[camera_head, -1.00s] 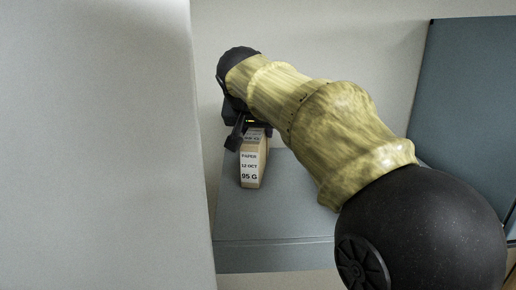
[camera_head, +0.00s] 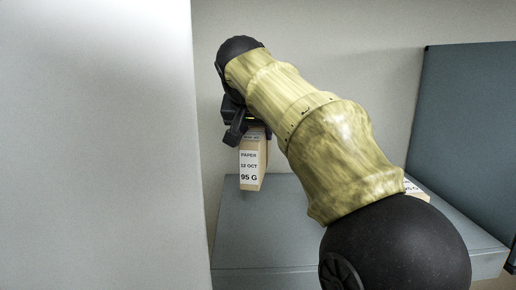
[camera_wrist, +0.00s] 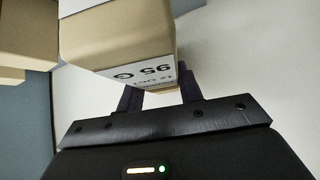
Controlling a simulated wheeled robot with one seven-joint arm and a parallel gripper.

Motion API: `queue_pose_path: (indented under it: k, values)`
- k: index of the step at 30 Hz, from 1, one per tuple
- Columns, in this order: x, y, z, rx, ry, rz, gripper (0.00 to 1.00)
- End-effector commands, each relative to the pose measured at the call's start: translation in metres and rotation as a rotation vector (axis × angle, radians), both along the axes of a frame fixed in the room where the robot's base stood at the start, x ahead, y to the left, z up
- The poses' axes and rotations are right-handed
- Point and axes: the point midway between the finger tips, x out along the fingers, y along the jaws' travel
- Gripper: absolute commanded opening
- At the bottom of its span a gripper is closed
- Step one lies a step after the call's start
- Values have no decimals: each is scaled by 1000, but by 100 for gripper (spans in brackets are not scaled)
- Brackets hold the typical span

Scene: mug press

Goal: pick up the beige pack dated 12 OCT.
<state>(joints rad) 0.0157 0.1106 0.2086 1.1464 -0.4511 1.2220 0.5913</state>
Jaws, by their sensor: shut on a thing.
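The beige pack (camera_head: 250,168) has a white label reading PAPER, 12 OCT, 95 G. It hangs upright below my gripper (camera_head: 243,132), in front of the back wall and over the rear of the blue-grey shelf. My gripper is shut on its top end. In the wrist view the pack (camera_wrist: 115,45) fills the upper middle, its label upside down, with the dark fingers of my gripper (camera_wrist: 160,95) at it. The fingertips are hidden behind the pack there.
The blue-grey shelf (camera_head: 265,235) has a clear top at the front left. Another pack (camera_head: 411,187) marked 95 G shows partly behind my arm. Beige packs (camera_wrist: 28,35) show at the wrist view's left. A pale panel (camera_head: 95,150) stands left, a dark blue-grey panel (camera_head: 465,130) right.

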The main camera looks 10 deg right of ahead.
Motion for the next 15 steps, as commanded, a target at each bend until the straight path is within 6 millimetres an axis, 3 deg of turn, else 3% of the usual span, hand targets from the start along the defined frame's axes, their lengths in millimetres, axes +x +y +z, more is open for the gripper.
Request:
queue_pose_path:
  k: [6,15]
  values:
    - [1,0,32,-1,-3,1,3]
    - [0,0,46,-1,-2,1,3]
